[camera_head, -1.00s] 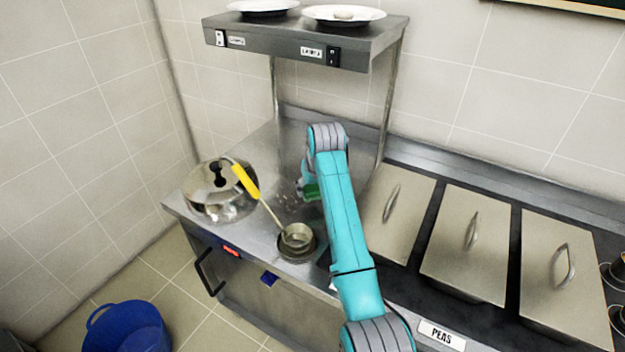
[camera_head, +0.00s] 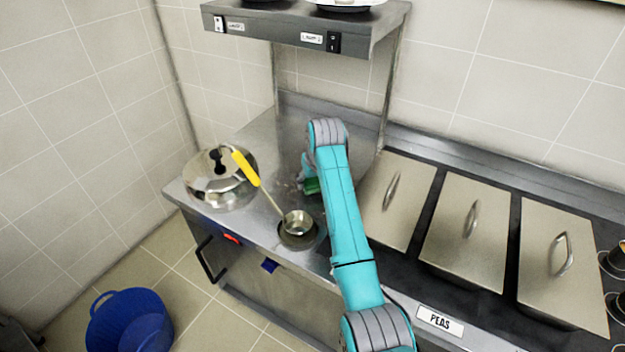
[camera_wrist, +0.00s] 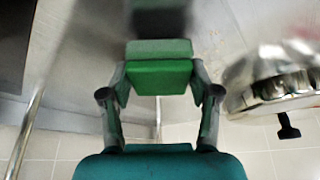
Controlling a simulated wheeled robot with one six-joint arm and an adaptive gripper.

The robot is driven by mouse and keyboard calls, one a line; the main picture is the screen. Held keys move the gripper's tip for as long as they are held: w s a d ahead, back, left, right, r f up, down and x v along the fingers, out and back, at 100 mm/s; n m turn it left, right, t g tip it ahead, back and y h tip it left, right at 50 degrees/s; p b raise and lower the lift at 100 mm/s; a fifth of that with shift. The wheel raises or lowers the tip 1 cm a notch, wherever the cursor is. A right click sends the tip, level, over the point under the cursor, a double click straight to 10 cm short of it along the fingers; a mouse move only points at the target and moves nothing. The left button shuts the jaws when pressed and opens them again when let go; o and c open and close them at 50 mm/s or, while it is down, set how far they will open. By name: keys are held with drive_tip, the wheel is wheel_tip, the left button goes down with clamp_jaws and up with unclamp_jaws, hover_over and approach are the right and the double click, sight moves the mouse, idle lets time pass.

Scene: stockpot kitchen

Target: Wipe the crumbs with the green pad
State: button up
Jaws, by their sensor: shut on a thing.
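The green pad (camera_head: 312,186) is at the steel counter (camera_head: 262,222), mostly hidden behind my arm in the head view. In the wrist view the green pad (camera_wrist: 159,76) sits between the two fingers of my gripper (camera_wrist: 160,90), which is shut on it. I cannot tell for sure whether the pad touches the counter. A few pale crumbs (camera_head: 290,185) show faintly on the counter just left of the pad.
A shiny domed lid or pot (camera_head: 222,190) stands left on the counter. A ladle with a yellow handle (camera_head: 245,167) rests in a small round dish (camera_head: 297,240) at the front. Lidded pans (camera_head: 473,240) are to the right. A shelf (camera_head: 300,30) on posts is above.

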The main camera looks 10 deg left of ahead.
sight(271, 174)
drive_tip(key=shift+f, duration=0.95)
idle(0.3)
drive_tip(key=shift+w+a+r, duration=0.1)
drive_tip(key=shift+w+a, duration=0.15)
drive_tip(key=shift+a, duration=0.5)
drive_tip(key=shift+w+a+f, duration=0.1)
drive_tip(key=shift+w+a, duration=0.2)
drive_tip(key=shift+a, duration=0.4)
drive_tip(key=shift+w+a+r, duration=0.1)
drive_tip(key=shift+w+a, duration=0.15)
drive_tip(key=shift+a, duration=0.5)
drive_tip(key=shift+w+a+f, duration=0.1)
drive_tip(key=shift+w+a, duration=0.25)
drive_tip(key=shift+a, duration=0.65)
drive_tip(key=shift+w+a+f, duration=0.1)
drive_tip(key=shift+w+a, duration=0.25)
drive_tip(key=shift+a, duration=0.6)
drive_tip(key=shift+w+a, duration=0.35)
drive_tip(key=shift+a, duration=0.65)
drive_tip(key=shift+w+a+r, duration=0.1)
drive_tip(key=shift+w+a, duration=0.2)
drive_tip(key=shift+a, duration=0.45)
drive_tip(key=shift+w+a+r, duration=0.1)
drive_tip(key=shift+w+a, duration=0.2)
drive_tip(key=shift+a, duration=0.4)
drive_tip(key=shift+a+f, duration=0.1)
drive_tip(key=shift+a, duration=0.15)
drive_tip(key=shift+s, duration=0.1)
